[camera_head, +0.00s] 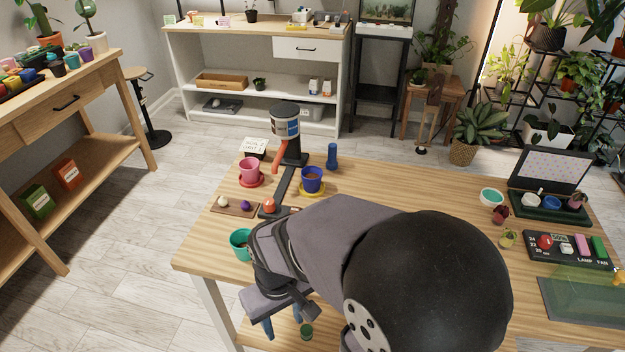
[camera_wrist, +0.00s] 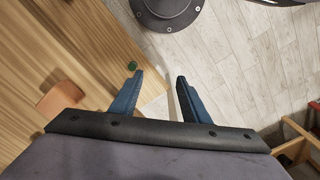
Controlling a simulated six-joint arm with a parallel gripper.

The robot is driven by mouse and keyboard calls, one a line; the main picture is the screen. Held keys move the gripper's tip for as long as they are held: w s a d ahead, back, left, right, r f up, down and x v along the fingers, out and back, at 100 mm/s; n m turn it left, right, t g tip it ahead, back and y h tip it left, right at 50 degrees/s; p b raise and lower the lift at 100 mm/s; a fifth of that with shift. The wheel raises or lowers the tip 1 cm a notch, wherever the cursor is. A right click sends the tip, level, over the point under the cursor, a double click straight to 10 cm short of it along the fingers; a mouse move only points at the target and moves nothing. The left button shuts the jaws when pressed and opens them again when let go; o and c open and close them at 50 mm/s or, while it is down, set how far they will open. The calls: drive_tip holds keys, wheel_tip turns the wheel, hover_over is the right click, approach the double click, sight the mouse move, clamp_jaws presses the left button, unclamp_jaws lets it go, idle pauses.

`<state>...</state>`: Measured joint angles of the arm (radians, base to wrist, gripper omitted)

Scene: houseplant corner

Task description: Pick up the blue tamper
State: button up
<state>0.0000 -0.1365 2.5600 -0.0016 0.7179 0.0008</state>
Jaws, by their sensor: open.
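The blue tamper (camera_head: 332,156) stands upright on the wooden table (camera_head: 440,187), near its back edge, right of a black stand. It does not show in the wrist view. My gripper (camera_head: 284,325) is at the near side of the table, well in front of the tamper and apart from it. Its fingers point down. In the wrist view, the two blue fingers of my gripper (camera_wrist: 156,82) are spread, with nothing between them. My arm hides much of the table's near middle.
A blue pot (camera_head: 312,179) on a yellow saucer stands just in front of the tamper. A pink pot (camera_head: 250,170), a teal pot (camera_head: 240,242) and a small wooden board (camera_head: 228,209) are to the left. The table's back middle, right of the tamper, is clear.

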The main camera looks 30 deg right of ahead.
sight(334, 145)
idle(0.5)
